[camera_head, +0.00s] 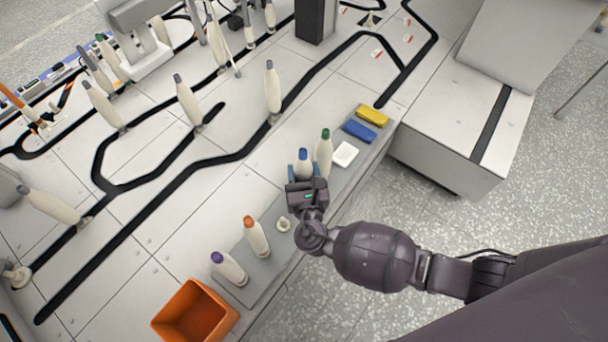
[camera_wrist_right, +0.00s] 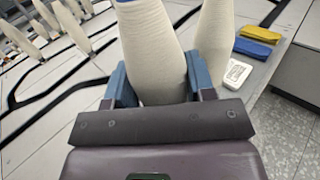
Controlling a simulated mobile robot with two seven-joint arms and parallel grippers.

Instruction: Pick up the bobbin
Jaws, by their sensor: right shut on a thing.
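A cream bobbin with a blue tip (camera_head: 303,160) stands on a grey tray (camera_head: 272,213) at the table's front edge. My right gripper (camera_head: 301,178) is at this bobbin and shut on it. My left gripper is not in view.
Bobbins with orange (camera_head: 257,237) and purple (camera_head: 229,268) tips and an empty peg (camera_head: 283,224) are on the tray's near part. An orange bin (camera_head: 196,312) stands at its end.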

